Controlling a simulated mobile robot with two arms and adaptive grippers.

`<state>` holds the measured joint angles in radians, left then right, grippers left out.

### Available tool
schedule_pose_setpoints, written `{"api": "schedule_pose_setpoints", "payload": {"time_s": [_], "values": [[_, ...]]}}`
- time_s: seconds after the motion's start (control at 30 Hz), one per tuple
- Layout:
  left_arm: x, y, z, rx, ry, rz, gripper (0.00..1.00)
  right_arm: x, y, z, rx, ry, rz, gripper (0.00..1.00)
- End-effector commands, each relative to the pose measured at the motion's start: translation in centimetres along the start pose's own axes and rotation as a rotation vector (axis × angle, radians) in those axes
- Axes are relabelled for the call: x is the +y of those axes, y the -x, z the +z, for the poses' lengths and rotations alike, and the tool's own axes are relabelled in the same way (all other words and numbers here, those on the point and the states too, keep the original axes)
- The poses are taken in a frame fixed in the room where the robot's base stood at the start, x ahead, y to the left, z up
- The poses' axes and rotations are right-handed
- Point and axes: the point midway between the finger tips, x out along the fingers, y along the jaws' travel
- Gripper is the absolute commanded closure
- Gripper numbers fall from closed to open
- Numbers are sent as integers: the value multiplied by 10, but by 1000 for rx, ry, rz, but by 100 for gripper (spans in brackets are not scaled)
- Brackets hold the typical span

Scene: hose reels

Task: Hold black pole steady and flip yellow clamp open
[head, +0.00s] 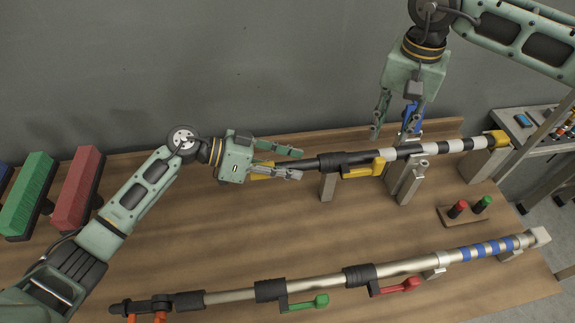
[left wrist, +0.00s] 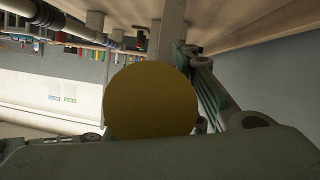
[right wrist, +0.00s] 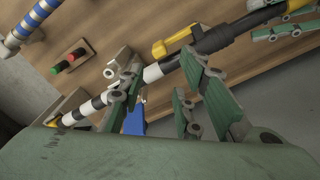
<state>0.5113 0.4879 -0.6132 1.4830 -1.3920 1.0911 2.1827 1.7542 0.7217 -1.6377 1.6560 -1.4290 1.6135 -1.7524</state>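The black pole (head: 413,151) lies on upright grey supports, with a black-and-white banded right part. Its yellow clamp (head: 363,170) has its lever lying along the pole's near side; it also shows in the right wrist view (right wrist: 173,43). My left gripper (head: 302,165) has its fingers on both sides of the pole's left end and looks open. The round yellow pole end (left wrist: 150,98) fills the middle of the left wrist view and hides much. My right gripper (head: 394,134) is open and empty, above and behind the pole, just right of the clamp.
A silver pole with a green clamp (head: 308,303) and a red clamp (head: 396,287) lies nearer on the table (head: 235,255). A small block with red and green knobs (head: 462,216) sits at the right. A blue part (head: 410,115) stands behind my right gripper. Red and green blocks are far left.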

Motion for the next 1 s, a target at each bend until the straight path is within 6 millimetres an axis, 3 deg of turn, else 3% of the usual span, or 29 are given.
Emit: {"api": "schedule_pose_setpoints", "payload": {"time_s": [0.23, 0.6, 0.87, 1.0], "values": [[0, 0, 0, 0, 0, 1, 100, 0, 0, 0, 0, 0, 0, 69], [0, 0, 0, 0, 0, 0, 100, 0, 0, 0, 0, 0, 0, 69], [0, 0, 1, -1, 1, 1, 100, -1, -1, 0, 4, 17, -4, 92], [0, 0, 1, -1, 1, 1, 100, -8, -3, -4, 45, 142, -34, 100]]}}
